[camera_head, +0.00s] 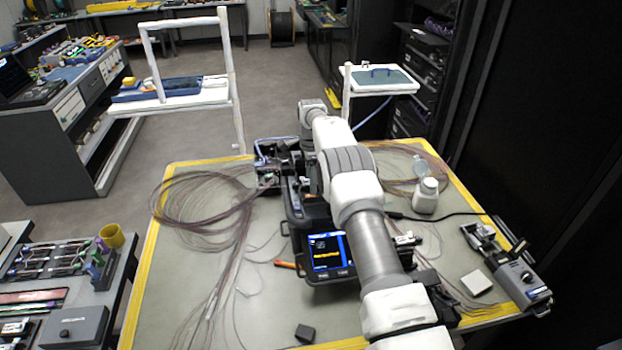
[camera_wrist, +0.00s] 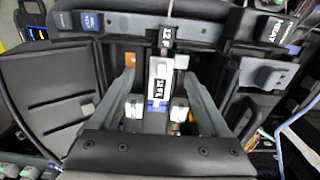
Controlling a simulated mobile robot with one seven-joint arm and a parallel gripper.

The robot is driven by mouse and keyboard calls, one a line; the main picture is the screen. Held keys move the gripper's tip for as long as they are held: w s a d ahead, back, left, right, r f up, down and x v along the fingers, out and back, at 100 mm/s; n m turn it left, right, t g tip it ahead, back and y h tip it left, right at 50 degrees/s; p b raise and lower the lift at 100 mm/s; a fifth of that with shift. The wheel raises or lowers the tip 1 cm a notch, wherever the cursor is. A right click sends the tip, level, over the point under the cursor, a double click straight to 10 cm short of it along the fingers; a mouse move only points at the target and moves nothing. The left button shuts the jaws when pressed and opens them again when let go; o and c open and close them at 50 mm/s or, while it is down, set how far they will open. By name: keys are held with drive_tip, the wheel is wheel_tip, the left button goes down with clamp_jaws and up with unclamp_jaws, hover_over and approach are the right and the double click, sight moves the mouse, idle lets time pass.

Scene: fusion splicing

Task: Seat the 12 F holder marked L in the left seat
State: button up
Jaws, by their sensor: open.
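In the wrist view, a narrow holder (camera_wrist: 160,75) lies in the middle, with a white label face and a blue part. Its small lettering seems to include 12 F; I cannot be sure of the L. A dark 12 F tag (camera_wrist: 167,38) shows just above it, where a thin fibre runs up. My gripper (camera_wrist: 158,68) is open, its grey fingers on either side of the holder with gaps. The splicer (camera_head: 327,250), with a lit screen, stands mid-table in the head view. My arm hides much of it; its seats cannot be made out there.
Looped fibres (camera_head: 200,200) lie left of the splicer. A white-capped bottle (camera_head: 425,196), a grey tool (camera_head: 518,275) and a pale square block (camera_head: 476,282) are on the right. A small dark block (camera_head: 305,333) lies near the front.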

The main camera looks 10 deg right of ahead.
wheel_tip(320, 180, up, 18)
drive_tip(key=p, duration=0.5)
drive_tip(key=shift+f, duration=0.25)
drive_tip(key=s+r+n+t+b, duration=0.15)
drive_tip(key=s+r+n, duration=0.35)
drive_tip(key=s+r, duration=0.55)
drive_tip(key=s+r+n+t+p, duration=0.15)
drive_tip(key=s+r+n, duration=0.25)
drive_tip(key=s+r, duration=0.65)
drive_tip(key=s+r+n+t+b, duration=0.15)
drive_tip(key=s+n, duration=0.35)
drive_tip(key=s, duration=0.9)
drive_tip(key=s+f+n+t, duration=0.1)
drive_tip(key=s+f+n, duration=0.3)
drive_tip(key=s+f, duration=0.4)
drive_tip(key=s, duration=0.3)
drive_tip(key=shift+s+b, duration=0.3)
drive_tip(key=shift+s, duration=0.05)
